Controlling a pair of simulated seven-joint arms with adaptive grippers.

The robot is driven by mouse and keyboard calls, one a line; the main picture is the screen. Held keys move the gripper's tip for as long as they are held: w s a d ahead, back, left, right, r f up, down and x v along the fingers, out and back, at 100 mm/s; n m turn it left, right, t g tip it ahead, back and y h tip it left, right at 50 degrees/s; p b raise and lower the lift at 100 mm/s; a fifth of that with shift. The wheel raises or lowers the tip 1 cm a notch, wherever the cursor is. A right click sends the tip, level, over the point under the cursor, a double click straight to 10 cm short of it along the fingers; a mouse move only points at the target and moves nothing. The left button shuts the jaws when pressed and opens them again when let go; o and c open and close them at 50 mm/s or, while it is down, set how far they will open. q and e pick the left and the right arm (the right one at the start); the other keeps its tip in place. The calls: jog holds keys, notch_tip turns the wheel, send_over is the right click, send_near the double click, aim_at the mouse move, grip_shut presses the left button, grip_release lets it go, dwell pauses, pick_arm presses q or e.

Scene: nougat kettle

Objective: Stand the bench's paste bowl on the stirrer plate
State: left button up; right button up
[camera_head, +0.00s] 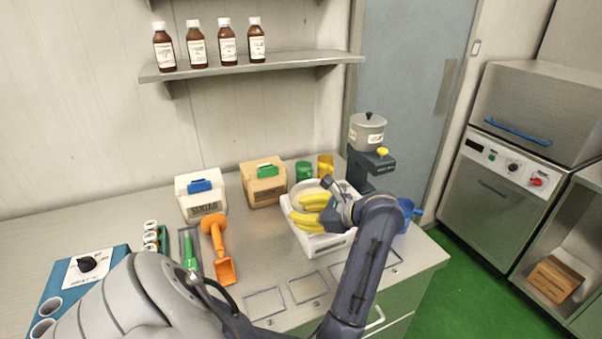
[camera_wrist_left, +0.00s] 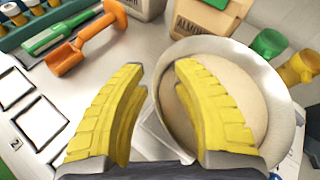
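A pale round bowl of beige paste (camera_wrist_left: 235,70) fills the right of the left wrist view. In the head view, its rim (camera_head: 303,184) shows partly behind my gripper, over a white square-sided base (camera_head: 325,243). My left gripper (camera_head: 306,212) has yellow fingers, spread apart. In the left wrist view, the gripper (camera_wrist_left: 160,90) has its right finger over the bowl and its left finger outside the near-left rim. Nothing is clamped between them. Whether a finger touches the bowl is unclear. I cannot clearly identify the stirrer plate. My right gripper is not in view.
A dark stand (camera_head: 372,165) with a lidded grey pot (camera_head: 367,133) is behind right. White (camera_head: 201,197) and tan (camera_head: 263,185) boxes stand behind left. Green (camera_head: 304,170) and yellow (camera_head: 325,166) cups are behind the bowl. An orange scoop (camera_head: 218,250) lies left. Marked squares occupy the front bench.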

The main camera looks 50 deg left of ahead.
pick_arm(q)
jog(key=shift+v, duration=2.6)
